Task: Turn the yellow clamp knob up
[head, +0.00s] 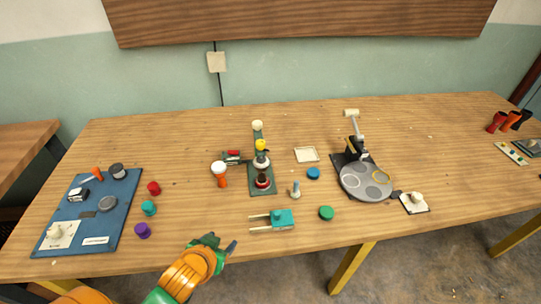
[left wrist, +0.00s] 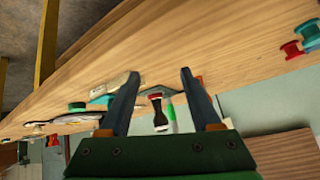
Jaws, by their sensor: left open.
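The yellow clamp knob (head: 260,144) is a small round yellow piece on a dark green upright fixture (head: 261,180) in the middle of the table. Below it sit a white and dark piece and a red and dark piece. My left gripper (head: 222,243) is at the table's front edge, well in front of the fixture and to its left. It is open and empty. Its two spread fingers (left wrist: 160,73) show in the left wrist view. Part of what looks like the fixture (left wrist: 158,112) shows beyond them, where I cannot make out the yellow knob. My right gripper is not in view.
A teal block with prongs (head: 283,219) and a small grey peg (head: 295,190) lie in front. A blue board (head: 110,200) is at left, a grey round plate device (head: 366,182) at right.

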